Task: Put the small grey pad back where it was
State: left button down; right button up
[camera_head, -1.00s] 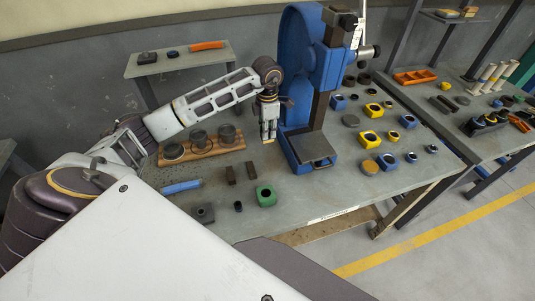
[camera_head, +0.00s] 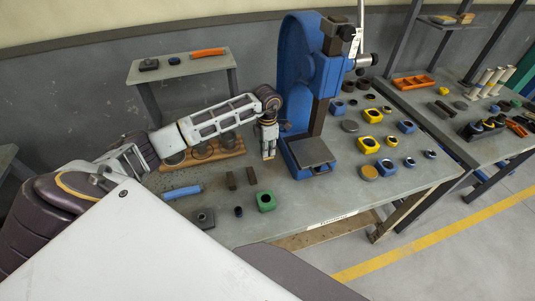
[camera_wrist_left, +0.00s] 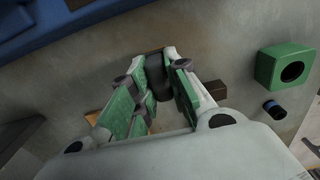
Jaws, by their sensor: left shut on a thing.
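My left gripper (camera_head: 268,155) points down just left of the blue arbor press (camera_head: 297,75), low over the bench. In the left wrist view its green-padded fingers (camera_wrist_left: 160,95) are shut on a dark grey piece (camera_wrist_left: 156,76), which I take to be the small grey pad. The fingers cover much of it, and its full shape is hidden. In the head view the piece cannot be made out between the fingertips. I cannot tell whether it touches the bench. My right gripper is not in view.
A wooden tray (camera_head: 237,150) with round weights lies left of the gripper, partly behind my arm. Two dark bars (camera_head: 251,175), a green block (camera_head: 266,201) and a blue-handled tool (camera_head: 182,191) lie in front. The press plate (camera_head: 311,152) is close on the right and bare.

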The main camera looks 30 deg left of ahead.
pick_arm(q)
jog(key=shift+f+p, duration=0.35)
jog(key=shift+f, duration=1.25)
jog(key=shift+f, duration=0.1)
jog(key=c, duration=1.4)
grip_release()
jog(key=shift+o, duration=0.2)
notch_tip(320, 180, up, 10)
jog(key=shift+f+b, duration=0.1)
jog(key=shift+b, duration=1.05)
jog(key=shift+r, duration=1.2)
